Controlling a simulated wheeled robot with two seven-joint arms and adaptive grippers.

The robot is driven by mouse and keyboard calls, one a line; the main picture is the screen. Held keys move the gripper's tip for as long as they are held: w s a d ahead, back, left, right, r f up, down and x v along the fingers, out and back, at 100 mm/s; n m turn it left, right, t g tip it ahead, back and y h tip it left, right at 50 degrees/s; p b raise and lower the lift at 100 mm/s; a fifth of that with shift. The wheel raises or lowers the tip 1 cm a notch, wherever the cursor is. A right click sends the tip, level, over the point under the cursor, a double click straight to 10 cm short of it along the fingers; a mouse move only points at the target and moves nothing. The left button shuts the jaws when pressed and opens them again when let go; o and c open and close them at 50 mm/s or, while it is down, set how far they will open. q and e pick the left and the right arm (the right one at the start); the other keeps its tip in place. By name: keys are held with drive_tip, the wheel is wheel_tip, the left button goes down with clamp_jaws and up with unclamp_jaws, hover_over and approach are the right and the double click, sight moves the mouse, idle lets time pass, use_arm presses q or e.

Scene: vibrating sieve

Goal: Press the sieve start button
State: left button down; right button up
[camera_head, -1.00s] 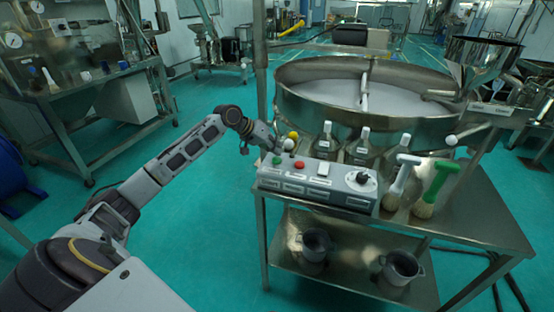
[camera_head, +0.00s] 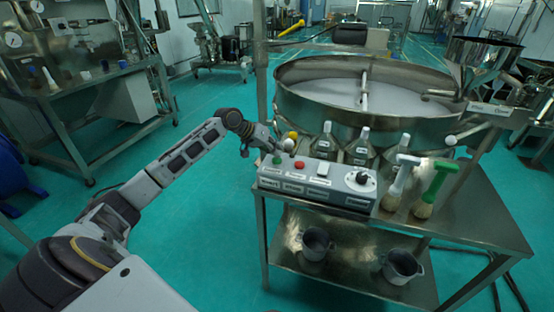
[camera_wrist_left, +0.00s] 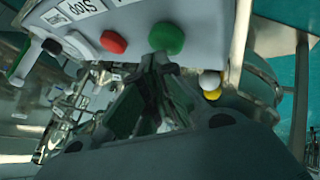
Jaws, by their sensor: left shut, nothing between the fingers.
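The control box (camera_head: 316,185) stands on the steel table's front left corner. Its green button (camera_head: 277,159) is at the left end of the top, beside a red button (camera_head: 299,164). In the left wrist view the green button (camera_wrist_left: 166,38) and red button (camera_wrist_left: 113,42) show large, beside a "Stop" label. My left gripper (camera_head: 272,149) is shut and empty at the box's back left, close to the green button. In the wrist view its fingertips (camera_wrist_left: 157,62) lie just below the green button; I cannot tell whether they touch it. My right gripper is not in view.
The round sieve (camera_head: 365,95) stands behind the box, with several bottles (camera_head: 362,147) between. A white-handled brush (camera_head: 401,180) and a green-handled brush (camera_head: 435,188) are to the right. Metal cups (camera_head: 402,266) sit on the lower shelf.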

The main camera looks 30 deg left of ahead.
use_arm(q)
drive_tip(key=shift+f, duration=0.55)
idle(1.0)
drive_tip(key=shift+r+p, duration=1.05)
drive_tip(key=shift+p, duration=0.2)
drive_tip(key=shift+r+p, duration=2.5)
drive_tip(key=shift+p, duration=0.1)
